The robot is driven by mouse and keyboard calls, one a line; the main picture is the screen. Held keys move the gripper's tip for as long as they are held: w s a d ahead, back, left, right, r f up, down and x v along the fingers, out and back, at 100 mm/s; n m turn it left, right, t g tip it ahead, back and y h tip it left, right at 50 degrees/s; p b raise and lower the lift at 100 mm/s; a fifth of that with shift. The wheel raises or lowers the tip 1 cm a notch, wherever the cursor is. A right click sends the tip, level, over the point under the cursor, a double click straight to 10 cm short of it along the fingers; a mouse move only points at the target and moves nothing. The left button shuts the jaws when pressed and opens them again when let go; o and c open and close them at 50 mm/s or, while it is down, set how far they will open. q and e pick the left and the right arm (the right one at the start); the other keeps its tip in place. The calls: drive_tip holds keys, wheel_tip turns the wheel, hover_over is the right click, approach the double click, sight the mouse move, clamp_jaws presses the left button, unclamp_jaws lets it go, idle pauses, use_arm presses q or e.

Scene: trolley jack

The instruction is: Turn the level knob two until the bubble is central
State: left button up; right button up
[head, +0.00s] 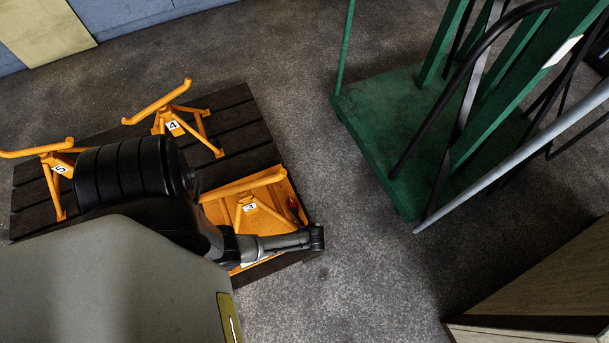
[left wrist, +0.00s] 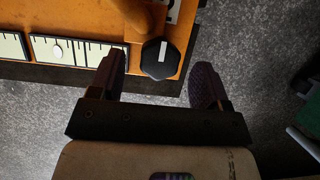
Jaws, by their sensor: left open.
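The black faceted knob (left wrist: 160,58), with a white mark on its top, sits on the orange frame's edge in the left wrist view. My left gripper (left wrist: 159,63) is open, one finger on each side of the knob, with visible gaps and no clear contact. A white ruled level strip (left wrist: 95,53) lies left of the knob. A pale round spot, apparently its bubble (left wrist: 57,51), is left of the strip's middle. In the head view my left arm reaches over the orange frame (head: 283,190); its gripper fingers cannot be made out. My right gripper is not in view.
A second ruled strip (left wrist: 12,46) is cut off at the left edge. Orange stands (head: 172,119) and (head: 55,165) are on a dark slatted platform (head: 235,115). A green trolley (head: 385,110) stands right, with open grey floor (head: 350,250) between.

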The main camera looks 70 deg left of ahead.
use_arm(q)
drive_tip(key=shift+a+f+b, duration=0.3)
drive_tip(key=shift+f, duration=0.3)
drive_tip(key=c, duration=0.9)
